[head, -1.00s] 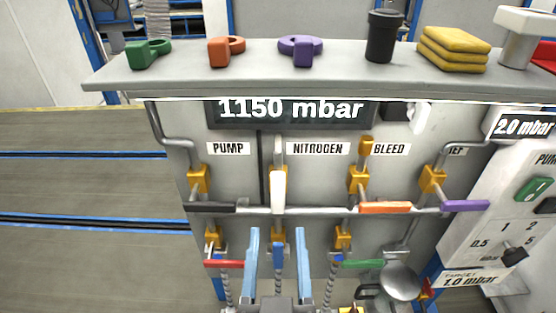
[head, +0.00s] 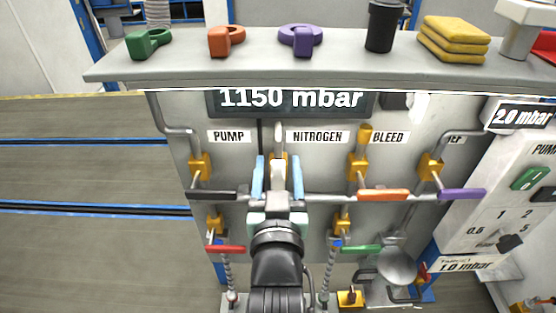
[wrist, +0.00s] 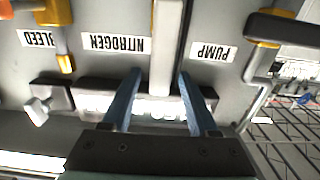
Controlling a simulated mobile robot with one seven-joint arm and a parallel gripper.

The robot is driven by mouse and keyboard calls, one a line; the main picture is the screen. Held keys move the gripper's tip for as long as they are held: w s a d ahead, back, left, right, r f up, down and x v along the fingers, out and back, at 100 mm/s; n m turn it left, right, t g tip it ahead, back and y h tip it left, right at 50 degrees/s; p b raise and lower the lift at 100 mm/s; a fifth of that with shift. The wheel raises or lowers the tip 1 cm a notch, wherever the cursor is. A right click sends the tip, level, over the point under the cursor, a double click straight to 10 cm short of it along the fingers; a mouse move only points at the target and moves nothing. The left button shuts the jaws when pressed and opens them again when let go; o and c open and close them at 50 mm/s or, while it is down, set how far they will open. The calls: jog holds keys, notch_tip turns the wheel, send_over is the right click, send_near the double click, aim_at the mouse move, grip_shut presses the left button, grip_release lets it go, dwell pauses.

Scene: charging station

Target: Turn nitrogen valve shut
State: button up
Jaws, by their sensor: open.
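In the upside-down wrist view, the handle's free end lies between my two blue fingers, with a gap on each side. My gripper (head: 278,158) is open, its fingers pointing up in the head view, in front of the nitrogen valve; it also shows in the wrist view (wrist: 160,73).
Beside it are the black pump handle (head: 212,194), orange bleed handle (head: 384,195) and purple handle (head: 462,194). Red (head: 226,249) and green (head: 360,250) handles sit lower. The display (head: 291,99) reads 1150 mbar. A shelf (head: 200,72) overhangs the panel.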

jog(key=shift+w, duration=0.25)
grip_shut()
dwell(1.4)
